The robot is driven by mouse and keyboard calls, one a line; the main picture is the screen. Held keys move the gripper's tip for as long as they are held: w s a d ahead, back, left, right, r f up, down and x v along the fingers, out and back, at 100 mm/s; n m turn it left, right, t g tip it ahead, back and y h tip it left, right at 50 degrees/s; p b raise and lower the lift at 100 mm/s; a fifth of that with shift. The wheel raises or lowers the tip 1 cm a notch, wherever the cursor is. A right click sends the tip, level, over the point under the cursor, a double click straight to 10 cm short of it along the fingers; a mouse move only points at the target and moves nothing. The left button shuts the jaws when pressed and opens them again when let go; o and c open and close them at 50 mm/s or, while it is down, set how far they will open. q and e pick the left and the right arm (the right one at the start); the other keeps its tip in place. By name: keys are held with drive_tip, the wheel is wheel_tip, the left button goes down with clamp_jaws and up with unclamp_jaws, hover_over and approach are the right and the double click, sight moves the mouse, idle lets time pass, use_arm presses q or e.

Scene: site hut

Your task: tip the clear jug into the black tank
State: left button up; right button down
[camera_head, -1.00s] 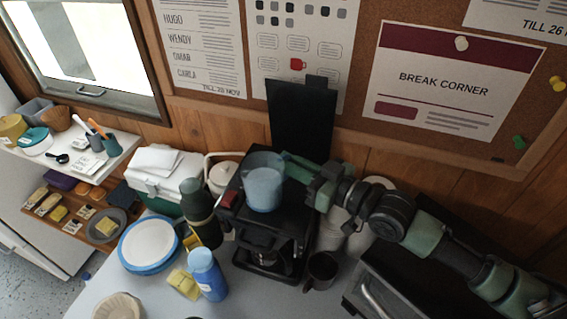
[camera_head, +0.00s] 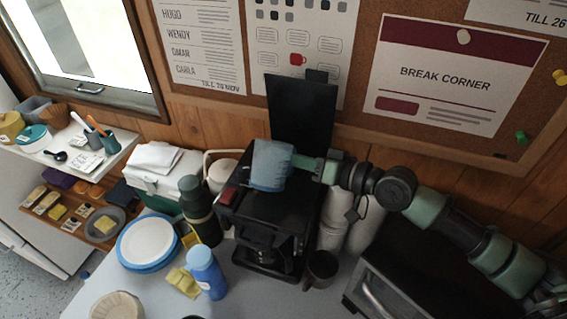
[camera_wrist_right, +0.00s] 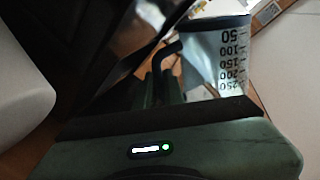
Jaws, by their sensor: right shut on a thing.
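The clear jug (camera_head: 269,167) looks bluish and is held tilted over the top of the black coffee machine, whose black tank (camera_head: 287,207) is below it. The machine's black lid (camera_head: 301,110) stands up behind. My right gripper (camera_head: 303,163) comes in from the right and is shut on the jug's handle side. In the right wrist view the jug (camera_wrist_right: 214,62) shows black measure marks, with my right gripper's fingers (camera_wrist_right: 165,80) beside it. The jug hides part of the tank's opening, and I cannot see whether liquid is flowing. My left gripper is not in view.
A dark green flask (camera_head: 198,208) and a blue bottle (camera_head: 206,272) stand left of the machine. A brown mug (camera_head: 321,269) stands at its front right, near white cup stacks (camera_head: 333,225). Blue-rimmed plates (camera_head: 148,243) lie left. A dark oven (camera_head: 400,285) stands right.

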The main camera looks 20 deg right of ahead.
drive_tip(key=shift+r+p, duration=0.3)
drive_tip(key=shift+r, duration=0.15)
drive_tip(key=shift+s+a+f+m, duration=0.1)
drive_tip(key=shift+m, duration=0.2)
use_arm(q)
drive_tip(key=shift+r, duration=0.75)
use_arm(e)
drive_tip(key=shift+g, duration=0.3)
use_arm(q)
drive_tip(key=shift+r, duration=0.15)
use_arm(e)
drive_tip(key=shift+m, duration=0.3)
use_arm(q)
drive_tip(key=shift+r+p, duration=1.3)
drive_tip(key=shift+p, duration=0.25)
use_arm(e)
drive_tip(key=shift+s+a+r+m+g+y, duration=0.1)
drive_tip(key=shift+s+a+m+g+y, duration=0.1)
drive_tip(key=shift+m+g, duration=0.25)
drive_tip(key=shift+s+a+r+m+g+y, duration=0.1)
drive_tip(key=shift+s+m+g+y, duration=0.15)
drive_tip(key=shift+m, duration=0.4)
drive_tip(key=shift+s+a+f+m, duration=0.1)
drive_tip(key=shift+s+f+m, duration=0.05)
drive_tip(key=shift+f+m, duration=0.45)
